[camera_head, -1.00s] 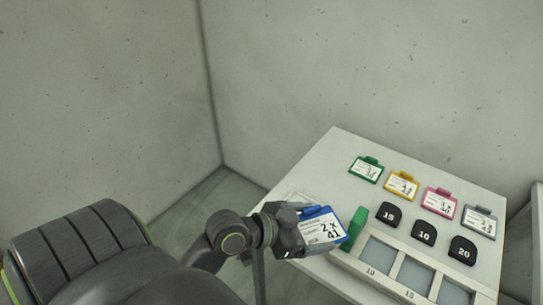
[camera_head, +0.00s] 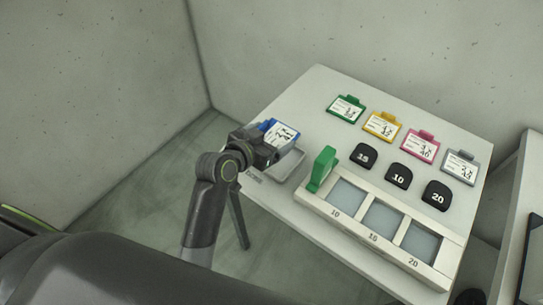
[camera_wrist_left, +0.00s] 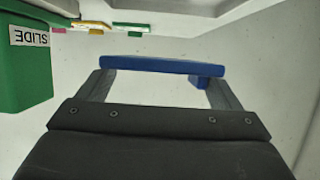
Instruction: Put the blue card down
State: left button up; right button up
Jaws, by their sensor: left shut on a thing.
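The blue card (camera_head: 281,134) has a white printed label and is held at the left edge of the white table. My left gripper (camera_head: 262,146) is shut on it, partly covering its left side. In the left wrist view the blue card (camera_wrist_left: 162,66) shows edge-on as a blue bar between the two fingertips of my left gripper (camera_wrist_left: 158,72). A shallow grey tray (camera_head: 286,164) lies at the table edge just below the card. I cannot tell whether the card touches it. My right gripper is not in view.
Green (camera_head: 346,108), yellow (camera_head: 382,126), pink (camera_head: 420,146) and grey (camera_head: 460,167) cards lie in a row at the back of the table (camera_head: 330,80). Black numbered tags (camera_head: 398,177) lie before them. A slotted holder (camera_head: 325,206) with an upright green piece (camera_head: 322,169) stands close right of my gripper.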

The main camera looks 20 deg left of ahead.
pick_arm(q)
jog(key=f, duration=0.3)
jog(key=shift+s+a+f, duration=0.15)
jog(key=shift+a+f, duration=0.15)
jog(key=shift+f, duration=0.05)
notch_tip(320, 180, down, 3)
jog(key=shift+d+f, duration=0.1)
jog(key=shift+f, duration=0.3)
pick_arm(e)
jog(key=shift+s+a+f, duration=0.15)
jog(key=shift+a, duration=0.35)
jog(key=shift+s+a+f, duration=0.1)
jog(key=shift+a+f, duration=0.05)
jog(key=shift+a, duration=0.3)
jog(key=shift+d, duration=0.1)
pick_arm(q)
jog(key=shift+f+b, duration=0.1)
jog(key=shift+b, duration=0.25)
jog(key=o, duration=0.7)
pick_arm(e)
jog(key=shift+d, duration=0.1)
